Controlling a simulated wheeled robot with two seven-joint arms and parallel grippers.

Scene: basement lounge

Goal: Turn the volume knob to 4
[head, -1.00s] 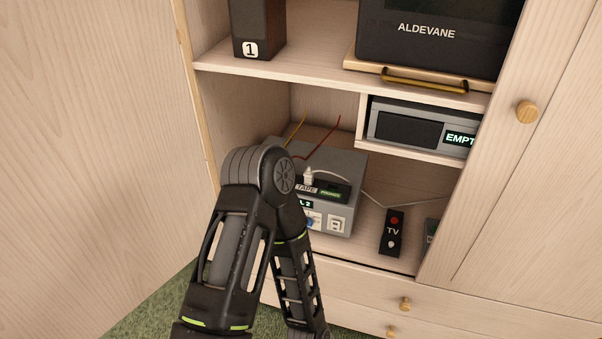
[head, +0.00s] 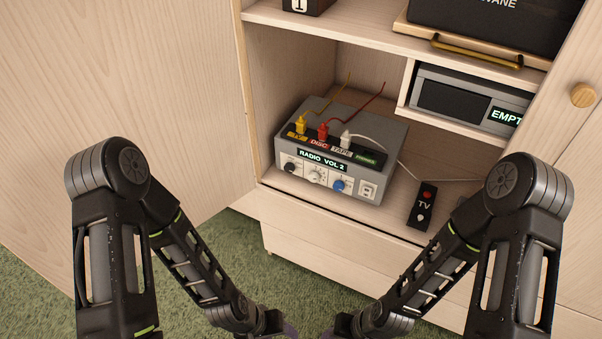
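A grey amplifier box (head: 391,155) sits on the lower shelf of the open cabinet. Its lit display (head: 321,160) reads "RADIO VOL 2". Below the display are a black knob (head: 289,167), a pale knob (head: 316,176) and a blue knob (head: 338,185); their labels are too small to read. My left gripper (head: 287,332) and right gripper (head: 332,334) are low at the bottom edge, in front of and below the box, apart from it. Their fingers are mostly cut off by the frame.
Yellow, red and white plugs (head: 346,139) stand on the box, with cables. A TV remote (head: 422,206) lies to its right. A grey player (head: 455,97) showing "EMPT" sits in the upper right compartment. The open cabinet door (head: 130,80) stands at left; green carpet (head: 225,250) is below.

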